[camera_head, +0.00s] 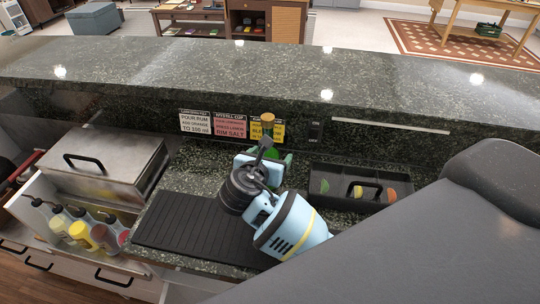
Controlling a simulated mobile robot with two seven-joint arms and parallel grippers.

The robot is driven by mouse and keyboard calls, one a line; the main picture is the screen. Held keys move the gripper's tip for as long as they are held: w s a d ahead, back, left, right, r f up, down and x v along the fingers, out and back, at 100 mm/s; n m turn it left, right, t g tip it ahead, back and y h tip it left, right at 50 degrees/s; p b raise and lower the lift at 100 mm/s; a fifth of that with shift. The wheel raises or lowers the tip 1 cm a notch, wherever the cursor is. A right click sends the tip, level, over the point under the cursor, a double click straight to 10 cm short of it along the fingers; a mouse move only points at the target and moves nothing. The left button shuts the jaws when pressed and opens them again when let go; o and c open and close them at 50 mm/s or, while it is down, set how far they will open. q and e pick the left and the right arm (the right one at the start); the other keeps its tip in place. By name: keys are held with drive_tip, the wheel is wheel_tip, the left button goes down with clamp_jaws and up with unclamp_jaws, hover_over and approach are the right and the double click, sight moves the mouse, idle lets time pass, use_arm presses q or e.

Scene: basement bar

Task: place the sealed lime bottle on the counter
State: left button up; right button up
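A green bottle (286,163) with a tan stopper (267,118) stands upright on the dark speckled counter (190,180), near its back wall. I cannot read any label on it. My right gripper (265,147), light blue and black, reaches in from the lower right, with its fingers at the bottle. The gripper covers much of the bottle's body. I cannot tell whether the fingers are closed on it or only beside it. My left gripper is not in view.
A black ribbed mat (175,222) lies in front. A metal lidded box (105,165) stands at left above a rack of squeeze bottles (80,230). A black garnish tray (325,188) is right of the bottle. Signs (230,124) and a raised ledge (200,72) stand behind.

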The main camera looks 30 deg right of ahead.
drive_tip(key=shift+r, duration=0.1)
drive_tip(key=shift+s+a+r, duration=0.15)
drive_tip(key=shift+s+a, duration=0.05)
drive_tip(key=v, duration=1.1)
drive_tip(key=shift+a, duration=0.2)
drive_tip(key=shift+s, duration=0.15)
